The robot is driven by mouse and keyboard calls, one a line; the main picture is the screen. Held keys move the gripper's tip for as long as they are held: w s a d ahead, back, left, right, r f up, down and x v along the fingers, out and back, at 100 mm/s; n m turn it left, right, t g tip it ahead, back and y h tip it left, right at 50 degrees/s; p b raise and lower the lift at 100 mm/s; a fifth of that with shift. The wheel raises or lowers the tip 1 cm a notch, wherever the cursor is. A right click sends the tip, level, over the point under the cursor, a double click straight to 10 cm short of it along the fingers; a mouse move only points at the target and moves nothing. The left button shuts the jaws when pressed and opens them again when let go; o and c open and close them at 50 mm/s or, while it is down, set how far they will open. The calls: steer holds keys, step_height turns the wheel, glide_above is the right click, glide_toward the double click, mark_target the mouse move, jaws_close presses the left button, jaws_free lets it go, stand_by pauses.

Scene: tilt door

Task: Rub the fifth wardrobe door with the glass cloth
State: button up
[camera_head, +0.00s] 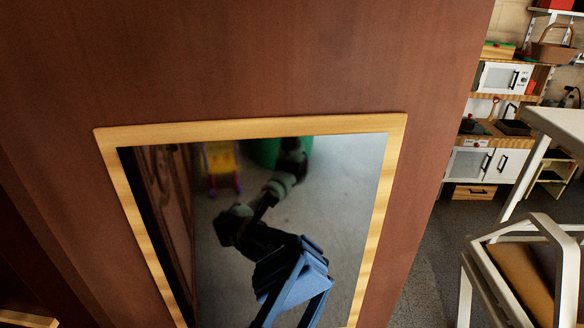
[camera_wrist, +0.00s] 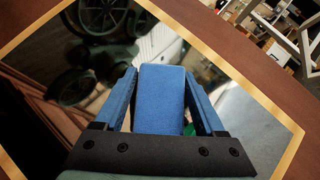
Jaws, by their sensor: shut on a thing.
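The wardrobe door (camera_head: 200,60) is reddish brown and holds a mirror (camera_head: 345,200) in a light wood frame. I cannot tell from the views that it is the fifth. The blue glass cloth (camera_wrist: 160,105) is a folded block between the two blue fingers of my gripper (camera_wrist: 162,78), which is shut on it. In the wrist view the mirror (camera_wrist: 235,105) lies beyond the cloth. In the head view blue fingers and cloth show against the lower mirror, mixed with the reflection of my arm. Whether the cloth touches the glass cannot be told.
At the right of the head view stand a chair (camera_head: 540,255), a white table (camera_head: 560,125) and a toy kitchen (camera_head: 490,160). Grey floor (camera_head: 425,285) shows beside the wardrobe. The brown door surface around the mirror is clear.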

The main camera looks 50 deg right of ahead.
steer(key=shift+s+d, duration=1.7)
steer(key=shift+d, duration=0.25)
steer(key=shift+s+a+p, duration=0.3)
steer(key=shift+s+a, duration=1.7)
steer(key=shift+s, duration=0.15)
steer(key=shift+a, duration=0.1)
steer(key=shift+s+a, duration=0.9)
steer(key=shift+s, duration=0.2)
